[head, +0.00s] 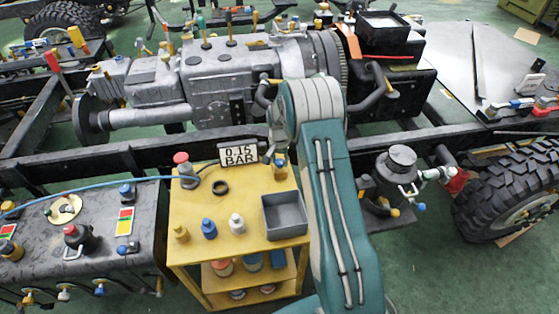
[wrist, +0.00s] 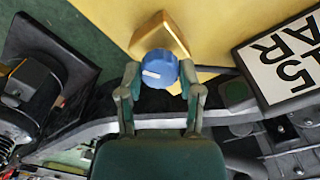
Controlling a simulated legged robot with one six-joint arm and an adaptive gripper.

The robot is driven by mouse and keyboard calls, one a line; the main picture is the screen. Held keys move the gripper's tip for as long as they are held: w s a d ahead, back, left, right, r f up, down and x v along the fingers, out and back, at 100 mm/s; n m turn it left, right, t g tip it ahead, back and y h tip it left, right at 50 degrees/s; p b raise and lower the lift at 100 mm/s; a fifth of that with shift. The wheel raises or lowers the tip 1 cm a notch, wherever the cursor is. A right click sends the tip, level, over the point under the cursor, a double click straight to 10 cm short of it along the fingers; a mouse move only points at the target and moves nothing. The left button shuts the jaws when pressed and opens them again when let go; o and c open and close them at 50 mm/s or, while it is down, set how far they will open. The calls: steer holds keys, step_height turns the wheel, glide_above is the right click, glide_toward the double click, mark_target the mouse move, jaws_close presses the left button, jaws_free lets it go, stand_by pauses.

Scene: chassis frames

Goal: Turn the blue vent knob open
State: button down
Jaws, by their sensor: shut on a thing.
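The blue vent knob (wrist: 160,66) shows in the wrist view, round, with a short white mark pointing to the left of the picture. It sits on a brass-coloured block (wrist: 148,32) at the edge of a yellow surface. My gripper (wrist: 159,76) is shut on the knob, with one finger on each side of it. In the head view a brass-coloured fitting (head: 280,168) shows at the back right of the yellow cart. There my arm hides most of the gripper, and I cannot make out the knob.
A sign reading 0.15 BAR (head: 238,153) stands close to the left of the fitting; the wrist view shows it too (wrist: 285,60). The yellow cart (head: 185,250) carries a grey bin (head: 285,215) and small bottles. A black chassis rail (head: 75,165) runs behind. A blue hose comes from the left.

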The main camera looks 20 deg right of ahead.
mark_target(279, 161)
steer(key=n, duration=0.6)
steer(key=shift+w, duration=0.1)
steer(key=n, duration=0.6)
stand_by(0.4)
steer(key=shift+c, duration=1.3)
jaws_free()
steer(key=shift+r, duration=0.1)
step_height(279, 161, up, 12)
